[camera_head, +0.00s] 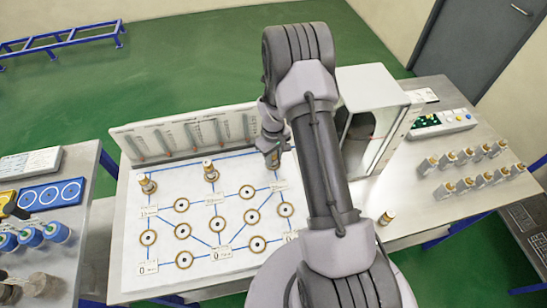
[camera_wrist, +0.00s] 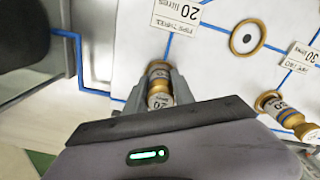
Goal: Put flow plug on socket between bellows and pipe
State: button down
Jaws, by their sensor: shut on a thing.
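My gripper (camera_wrist: 160,82) is shut on a small gold-and-grey cylindrical plug (camera_wrist: 159,96) with a printed label, in the wrist view. In the head view, my gripper (camera_head: 270,140) is over the far right part of the white board (camera_head: 165,280), and the plug's lower end (camera_head: 273,161) shows below it. I cannot tell whether the plug touches the board. Two similar plugs stand at the board's far side, one at the left (camera_head: 147,183) and one in the middle (camera_head: 210,171). Several gold-ringed sockets (camera_head: 248,191) lie along blue lines. No part is clearly marked as bellows or pipe.
A gauge panel (camera_head: 185,136) stands behind the board, and a white open-fronted box (camera_head: 375,85) stands to its right. A lone small plug (camera_head: 387,217) is on the bench near my arm. Several grey blocks with gold tops (camera_head: 466,185) stand at the right. Another bench is at the left.

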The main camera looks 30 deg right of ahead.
jog(key=shift+f, duration=0.1)
jog(key=c, duration=1.1)
grip_release()
jog(key=shift+o, duration=0.2)
